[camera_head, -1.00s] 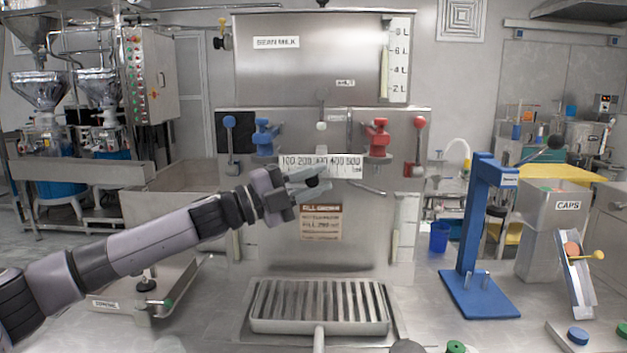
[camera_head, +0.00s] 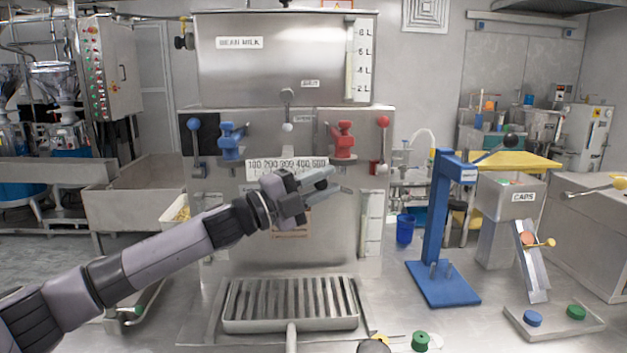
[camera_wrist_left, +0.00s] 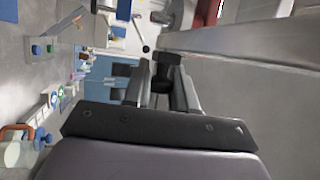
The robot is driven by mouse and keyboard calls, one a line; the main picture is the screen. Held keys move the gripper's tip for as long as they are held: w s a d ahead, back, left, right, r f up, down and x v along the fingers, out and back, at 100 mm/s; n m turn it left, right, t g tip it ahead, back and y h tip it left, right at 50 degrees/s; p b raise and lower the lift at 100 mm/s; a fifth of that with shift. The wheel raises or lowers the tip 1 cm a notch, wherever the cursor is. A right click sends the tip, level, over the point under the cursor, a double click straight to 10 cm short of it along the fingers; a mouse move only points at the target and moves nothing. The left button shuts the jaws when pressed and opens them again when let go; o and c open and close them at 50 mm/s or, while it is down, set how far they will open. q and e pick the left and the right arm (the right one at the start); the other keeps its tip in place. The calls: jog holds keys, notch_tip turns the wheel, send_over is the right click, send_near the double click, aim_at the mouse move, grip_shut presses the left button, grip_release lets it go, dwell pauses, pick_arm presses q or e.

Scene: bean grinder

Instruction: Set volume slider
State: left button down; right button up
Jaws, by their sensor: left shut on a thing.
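The volume scale (camera_head: 287,169), marked 100 to 500, is a white strip on the front of the steel filling machine (camera_head: 290,235). My left gripper (camera_head: 325,180) is just in front of and below the scale's right end, near the 500 mark. In the left wrist view its two fingers are closed around a black knob (camera_wrist_left: 168,72), which I take to be the slider's knob. In the head view the fingers hide the knob, so its exact setting cannot be read. My right gripper does not show.
Blue (camera_head: 231,140) and red (camera_head: 343,140) taps sit above the scale. A slatted drip tray (camera_head: 290,325) lies below. A blue press stand (camera_head: 437,230) and a caps bin (camera_head: 515,215) stand right.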

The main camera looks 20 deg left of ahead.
aim_at(317, 188)
pick_arm(q)
jog(key=shift+d, duration=0.1)
jog(key=c, duration=1.3)
grip_release()
jog(key=o, duration=0.4)
jog(key=shift+w+d, duration=0.1)
jog(key=shift+d, duration=0.1)
jog(key=shift+a, duration=0.1)
jog(key=shift+s+a+f, duration=0.25)
jog(key=shift+s+a, duration=0.1)
jog(key=shift+a, duration=0.05)
jog(key=b+v, duration=0.1)
jog(key=v, duration=0.3)
jog(key=shift+s+a+f+b, duration=0.15)
jog(key=shift+s+b, duration=0.2)
jog(key=shift+s+a, duration=0.4)
jog(key=shift+s, duration=0.1)
